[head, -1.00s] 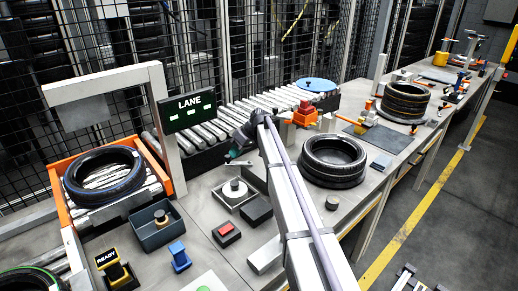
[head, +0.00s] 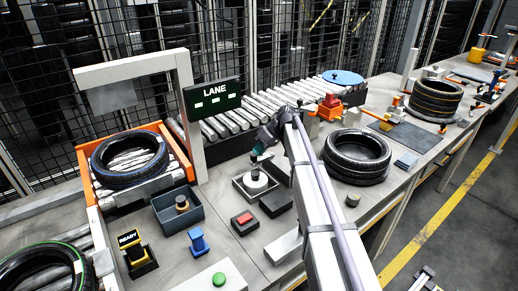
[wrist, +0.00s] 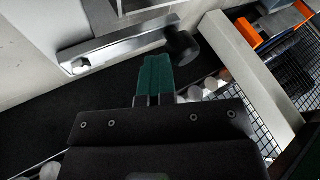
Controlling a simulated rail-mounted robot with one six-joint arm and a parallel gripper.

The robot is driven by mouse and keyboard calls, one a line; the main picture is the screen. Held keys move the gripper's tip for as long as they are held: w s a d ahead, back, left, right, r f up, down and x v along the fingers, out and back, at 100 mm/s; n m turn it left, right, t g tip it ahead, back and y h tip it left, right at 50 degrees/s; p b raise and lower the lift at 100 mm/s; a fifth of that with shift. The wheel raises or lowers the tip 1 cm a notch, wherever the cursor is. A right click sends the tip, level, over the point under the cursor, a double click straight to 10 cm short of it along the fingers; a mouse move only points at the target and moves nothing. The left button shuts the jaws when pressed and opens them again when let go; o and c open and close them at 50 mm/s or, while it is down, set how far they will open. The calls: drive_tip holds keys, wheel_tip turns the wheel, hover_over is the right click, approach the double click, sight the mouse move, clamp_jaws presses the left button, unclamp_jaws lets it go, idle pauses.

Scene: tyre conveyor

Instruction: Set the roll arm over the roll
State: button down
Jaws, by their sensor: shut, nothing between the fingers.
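A pale roll (head: 256,181) with a darker core sits in a square grey tray (head: 241,192) on the bench, left of my arm. My gripper (head: 256,156), with teal fingertips, shows just behind and above the roll in the head view. In the wrist view its teal fingers (wrist: 155,75) are together and empty. There a silver bar (wrist: 115,47) with a black cylinder (wrist: 181,47) at one end lies just ahead of the fingertips. It may be the roll arm; I cannot tell. Contact between fingers and bar is not clear.
A black box (head: 276,204) and a red-button box (head: 243,222) stand in front of the tray. A blue-grey bin (head: 178,216) is to the left. The LANE sign (head: 212,97) and its post stand behind. A tyre stack (head: 357,158) is to the right.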

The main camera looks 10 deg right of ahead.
drive_tip(key=shift+s+a, duration=0.3)
drive_tip(key=shift+s, duration=0.25)
idle(0.4)
idle(0.8)
drive_tip(key=w+d+r+p, duration=0.5)
drive_tip(key=w+r+p, duration=0.2)
drive_tip(key=w, duration=0.1)
drive_tip(key=shift+w+d+r+p, duration=0.25)
drive_tip(key=shift+d+r+p, duration=0.15)
